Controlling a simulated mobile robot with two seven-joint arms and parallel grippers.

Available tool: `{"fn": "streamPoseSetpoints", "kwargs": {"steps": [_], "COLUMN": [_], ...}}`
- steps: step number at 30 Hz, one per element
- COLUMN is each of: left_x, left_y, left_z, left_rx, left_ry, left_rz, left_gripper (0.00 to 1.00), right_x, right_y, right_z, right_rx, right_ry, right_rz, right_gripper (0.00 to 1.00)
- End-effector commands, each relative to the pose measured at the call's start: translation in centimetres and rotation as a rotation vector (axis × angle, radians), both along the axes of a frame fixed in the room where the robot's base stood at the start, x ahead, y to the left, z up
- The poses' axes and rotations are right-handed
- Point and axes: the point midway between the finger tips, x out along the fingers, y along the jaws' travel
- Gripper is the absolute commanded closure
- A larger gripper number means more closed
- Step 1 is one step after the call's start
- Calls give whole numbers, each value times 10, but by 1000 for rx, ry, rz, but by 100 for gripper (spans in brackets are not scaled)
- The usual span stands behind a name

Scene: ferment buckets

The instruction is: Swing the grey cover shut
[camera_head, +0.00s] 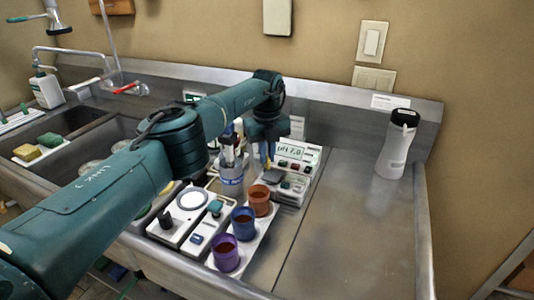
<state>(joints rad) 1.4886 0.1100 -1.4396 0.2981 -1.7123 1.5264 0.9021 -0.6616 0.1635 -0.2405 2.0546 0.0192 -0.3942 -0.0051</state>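My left arm reaches across the sink counter from the lower left. Its wrist bends down, with the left gripper (267,152) low beside the white pH meter (298,161), whose display reads pH 7.0. The fingers are small and dark here, and I cannot tell whether they are apart or touching anything. A small dark grey flap (271,177) shows just under the gripper, at the meter's left side. It may be the grey cover; its hinge and exact angle are not clear. My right gripper is not in view.
Purple (226,252), blue (244,223) and orange-brown (260,200) cups stand in a row in front of the meter. A white device (182,213) and a grey holder with tools (231,180) are left of them. The steel counter (348,235) at right is clear, except for a white bottle (396,146).

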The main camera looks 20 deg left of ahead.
Motion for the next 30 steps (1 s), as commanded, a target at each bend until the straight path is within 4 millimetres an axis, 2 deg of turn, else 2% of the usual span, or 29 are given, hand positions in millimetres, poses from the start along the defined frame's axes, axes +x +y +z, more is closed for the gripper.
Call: {"fn": "streamPoseSetpoints", "kwargs": {"steps": [1, 7, 17, 23, 29, 30], "left_x": [1, 0, 0, 1, 0, 0], "left_y": [1, 0, 0, 0, 0, -1], "left_z": [2, 1, 5, 37, 86, 99], "left_rx": [0, -1, -1, 0, -1, 0], "left_ry": [-4, -1, -1, -4, -3, -3], "left_rz": [2, 0, -3, -1, 0, 1], "left_gripper": [85, 69, 68, 68, 68, 68], "right_x": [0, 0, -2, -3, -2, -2], "right_y": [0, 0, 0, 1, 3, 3], "right_z": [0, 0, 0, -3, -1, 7], "right_rx": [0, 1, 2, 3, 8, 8], "right_ry": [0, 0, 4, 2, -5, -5], "right_rz": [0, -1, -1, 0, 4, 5], "right_gripper": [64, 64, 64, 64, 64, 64]}}
